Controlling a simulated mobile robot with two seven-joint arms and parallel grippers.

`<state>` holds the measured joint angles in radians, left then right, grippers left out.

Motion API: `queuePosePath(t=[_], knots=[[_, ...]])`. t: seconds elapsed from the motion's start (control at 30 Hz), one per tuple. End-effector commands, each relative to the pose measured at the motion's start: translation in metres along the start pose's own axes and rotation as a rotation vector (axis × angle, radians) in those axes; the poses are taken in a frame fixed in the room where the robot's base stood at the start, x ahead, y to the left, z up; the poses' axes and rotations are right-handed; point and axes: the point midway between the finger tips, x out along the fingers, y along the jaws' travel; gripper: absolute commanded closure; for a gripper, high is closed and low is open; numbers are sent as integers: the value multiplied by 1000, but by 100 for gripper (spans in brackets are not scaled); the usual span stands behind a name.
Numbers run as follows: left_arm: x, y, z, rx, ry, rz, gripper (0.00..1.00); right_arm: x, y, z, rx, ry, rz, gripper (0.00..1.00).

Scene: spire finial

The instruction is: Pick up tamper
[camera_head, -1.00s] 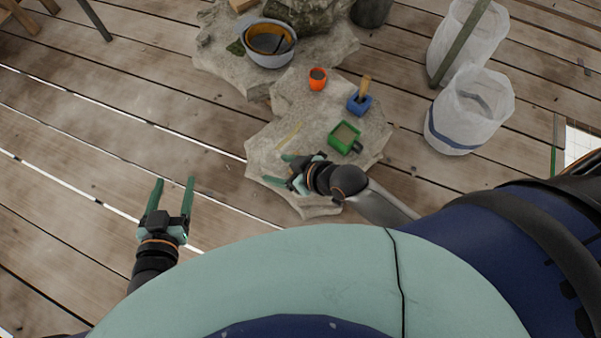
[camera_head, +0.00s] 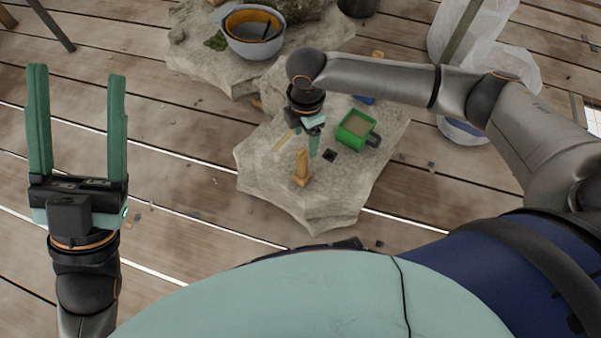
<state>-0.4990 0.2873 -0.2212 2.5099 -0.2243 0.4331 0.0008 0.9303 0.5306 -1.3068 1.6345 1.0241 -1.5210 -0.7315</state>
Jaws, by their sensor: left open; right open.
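A small light-wood piece (camera_head: 302,168), probably the tamper, stands upright on the pale stone slab (camera_head: 325,212). My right gripper (camera_head: 308,143) is open, pointing down just above and behind this piece, apart from it as far as I can see. One of its green fingers hangs close to the piece's upper end. My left gripper (camera_head: 80,85) is open and empty, raised over the wooden deck at the left, far from the slab.

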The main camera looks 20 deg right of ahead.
Motion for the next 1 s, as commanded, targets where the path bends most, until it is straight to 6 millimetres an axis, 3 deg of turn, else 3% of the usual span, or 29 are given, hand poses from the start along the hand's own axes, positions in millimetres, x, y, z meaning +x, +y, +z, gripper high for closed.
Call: queuePosePath(t=[0.3, 0.57, 0.9, 1.0], knots=[[-19, 12, 19, -41, -4, 3, 33, 58, 0, 0, 0, -3, -1, 28], [-24, 15, 24, -56, -8, 4, 33, 73, 0, -1, 0, -2, 0, 28], [-44, 28, 45, -65, -22, 14, 33, 118, 1, -6, 0, -1, 1, 28], [-45, 29, 46, -60, -24, 18, 33, 121, 1, -6, -1, -1, 1, 28]])
